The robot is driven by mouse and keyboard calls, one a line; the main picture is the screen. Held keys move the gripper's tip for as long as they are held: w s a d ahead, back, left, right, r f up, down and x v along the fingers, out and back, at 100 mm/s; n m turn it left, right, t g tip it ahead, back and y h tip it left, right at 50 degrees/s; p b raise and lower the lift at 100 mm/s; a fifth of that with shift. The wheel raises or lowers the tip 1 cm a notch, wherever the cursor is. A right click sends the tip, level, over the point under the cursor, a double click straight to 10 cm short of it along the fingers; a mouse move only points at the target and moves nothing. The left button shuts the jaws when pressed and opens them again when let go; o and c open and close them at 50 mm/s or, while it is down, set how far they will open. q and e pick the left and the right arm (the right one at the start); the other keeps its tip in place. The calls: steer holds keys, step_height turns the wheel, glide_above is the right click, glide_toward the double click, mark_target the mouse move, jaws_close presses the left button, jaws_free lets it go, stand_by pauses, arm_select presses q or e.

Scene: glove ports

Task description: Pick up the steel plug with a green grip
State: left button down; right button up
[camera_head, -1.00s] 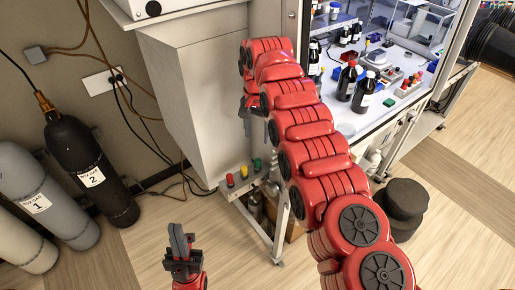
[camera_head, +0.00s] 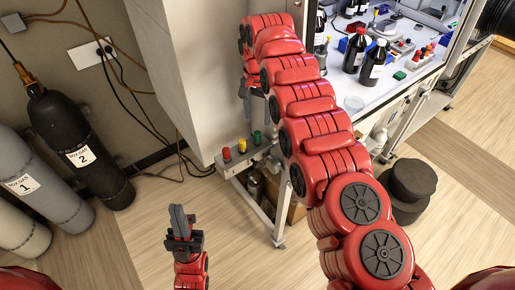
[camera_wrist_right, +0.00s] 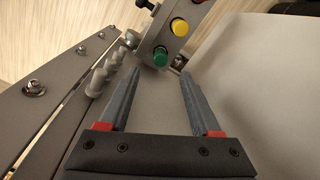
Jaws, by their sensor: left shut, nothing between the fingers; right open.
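The steel plug with a green grip (camera_head: 257,138) stands at the right end of a row of plugs on a grey holder (camera_head: 248,156), beside the yellow one. In the right wrist view its green grip (camera_wrist_right: 160,57) shows just beyond the fingertips, nearer the left finger; its steel part is hidden. My right gripper (camera_head: 247,112) is open and empty, pointing down above the holder. It also shows in the right wrist view (camera_wrist_right: 157,76), with its fingers apart. My left gripper (camera_head: 177,212) is shut and empty, low in the head view, away from the plugs.
A yellow-grip plug (camera_head: 242,145) and a red-grip plug (camera_head: 226,155) stand in the same row. A grey cabinet wall (camera_head: 190,70) rises behind my right gripper. Gas cylinders (camera_head: 85,150) stand at left. The bench (camera_head: 350,103) at right holds bottles. Floor around my left gripper is clear.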

mark_target(257, 132)
steer(key=shift+w+f, duration=0.1)
steer(key=shift+f, duration=1.15)
steer(key=shift+f+p, duration=1.75)
steer(key=shift+f, duration=1.25)
jaws_close()
